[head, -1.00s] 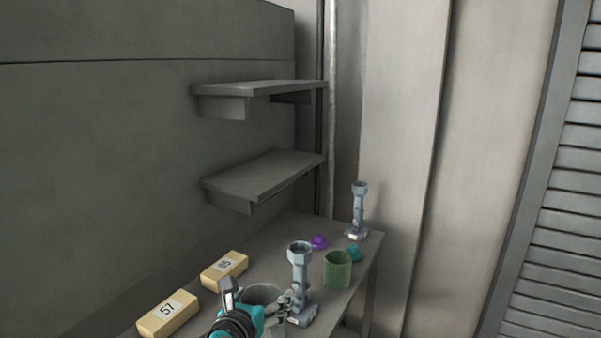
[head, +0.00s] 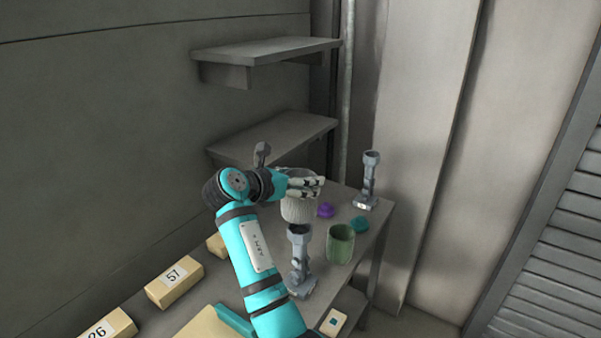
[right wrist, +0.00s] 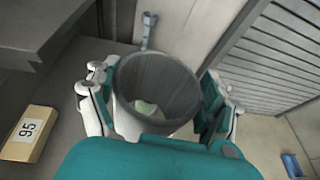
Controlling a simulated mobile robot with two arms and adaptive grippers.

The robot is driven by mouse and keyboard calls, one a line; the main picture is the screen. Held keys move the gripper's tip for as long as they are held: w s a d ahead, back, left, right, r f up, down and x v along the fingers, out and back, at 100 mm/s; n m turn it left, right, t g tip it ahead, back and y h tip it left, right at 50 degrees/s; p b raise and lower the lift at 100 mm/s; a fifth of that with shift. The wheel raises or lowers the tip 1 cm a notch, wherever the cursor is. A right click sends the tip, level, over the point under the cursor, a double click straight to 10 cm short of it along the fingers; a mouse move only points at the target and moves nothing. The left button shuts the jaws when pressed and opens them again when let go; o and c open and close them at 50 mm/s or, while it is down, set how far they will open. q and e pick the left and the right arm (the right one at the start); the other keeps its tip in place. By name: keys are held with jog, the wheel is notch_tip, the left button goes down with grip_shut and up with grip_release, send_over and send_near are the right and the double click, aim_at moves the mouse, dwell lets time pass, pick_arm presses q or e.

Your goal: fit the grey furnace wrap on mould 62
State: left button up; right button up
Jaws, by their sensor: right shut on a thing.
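The grey furnace wrap (head: 298,211) is an open, ribbed cylinder. My right gripper (head: 303,188) is shut on it, and holds it raised above the bench. In the right wrist view the wrap (right wrist: 163,78) sits between the fingers (right wrist: 157,98), and something pale green shows through its open bottom. A grey-blue mould (head: 300,262) stands upright in front of and below the wrap in the head view. A similar mould (head: 369,182) stands at the far bench corner. No number 62 is readable on either. My left gripper is not in view.
A green cylinder (head: 340,246) stands right of the near mould. A purple piece (head: 325,210) and a teal piece (head: 360,224) lie behind it. Pale blocks 57 (head: 174,283), 26 (head: 103,328) and 95 (right wrist: 27,134) lie left. A shelf (head: 270,138) overhangs the bench.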

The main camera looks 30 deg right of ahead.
jog(key=f, duration=0.1)
jog(key=b, duration=0.3)
send_over(296, 258)
jog(key=d, duration=0.2)
jog(key=shift+w+a+f, duration=0.1)
jog(key=shift+w+f, duration=0.05)
jog(key=shift+f, duration=1.45)
jog(key=shift+w+a+f, duration=0.1)
jog(key=shift+f, duration=1.5)
jog(key=shift+f+b, duration=0.3)
jog(key=shift+f, duration=1.35)
jog(key=shift+f+b, duration=0.35)
jog(key=shift+f, duration=1.65)
jog(key=shift+f+b, duration=0.7)
jog(key=shift+f, duration=2)
jog(key=shift+f+b, duration=0.95)
jog(key=shift+f, duration=1.75)
jog(key=shift+p, duration=0.55)
